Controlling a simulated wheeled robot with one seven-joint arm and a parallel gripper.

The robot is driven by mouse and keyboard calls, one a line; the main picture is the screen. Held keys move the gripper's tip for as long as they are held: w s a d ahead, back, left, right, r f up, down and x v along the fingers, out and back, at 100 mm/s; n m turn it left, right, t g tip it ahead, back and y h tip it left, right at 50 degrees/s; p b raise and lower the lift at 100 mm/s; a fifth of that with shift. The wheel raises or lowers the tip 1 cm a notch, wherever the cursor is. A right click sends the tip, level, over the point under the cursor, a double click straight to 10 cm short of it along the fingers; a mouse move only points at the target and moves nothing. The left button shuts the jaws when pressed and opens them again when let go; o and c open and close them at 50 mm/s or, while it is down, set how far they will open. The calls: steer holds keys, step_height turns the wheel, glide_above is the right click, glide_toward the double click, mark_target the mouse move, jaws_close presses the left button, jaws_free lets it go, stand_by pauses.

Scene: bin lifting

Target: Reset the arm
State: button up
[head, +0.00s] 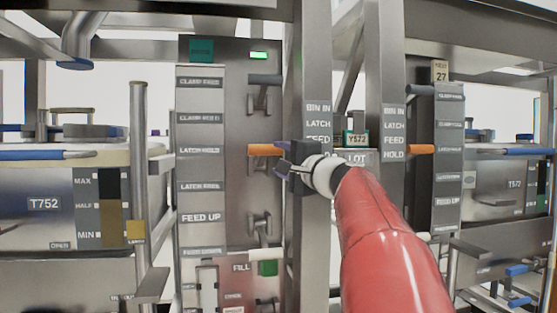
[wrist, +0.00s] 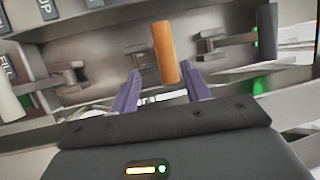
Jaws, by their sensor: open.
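My gripper (head: 283,170) is at the end of my red arm, in the middle of the head view, in front of a lever panel. In the wrist view my gripper (wrist: 160,90) shows two purple fingers spread apart. An orange lever handle (wrist: 164,52) stands between and beyond the fingertips; I cannot tell whether it touches them. In the head view the orange handle (head: 262,150) sits level with the latch-hold label, just left of my gripper.
Grey levers (head: 265,80) sit above and below the orange handle. A post (head: 310,80) stands close to my wrist. A second orange handle (head: 421,149) is on the right panel. A bin marked T752 (head: 45,205) stands at left, another bin (head: 510,184) at right.

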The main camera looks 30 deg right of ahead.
stand_by(0.6)
steer(key=s+a+f+n+g+y, duration=0.1)
steer(key=s+a+f+n+g, duration=0.4)
steer(key=a+f, duration=0.45)
steer(key=s+a+f+n+g+y, duration=0.1)
steer(key=s+a+f+n+g, duration=0.2)
steer(key=s+a+f, duration=0.5)
steer(key=s+a+f+n+g+h, duration=0.1)
steer(key=s+f+n+g+h, duration=0.1)
steer(key=s+f, duration=0.5)
steer(key=s+a+f+n+g+h, duration=0.1)
steer(key=s+f+n+g, duration=0.3)
steer(key=f, duration=1.2)
steer(key=s+n+h, duration=0.1)
steer(key=s, duration=0.3)
steer(key=shift+s+f+n, duration=0.3)
steer(key=shift+n, duration=0.1)
steer(key=shift+a, duration=0.1)
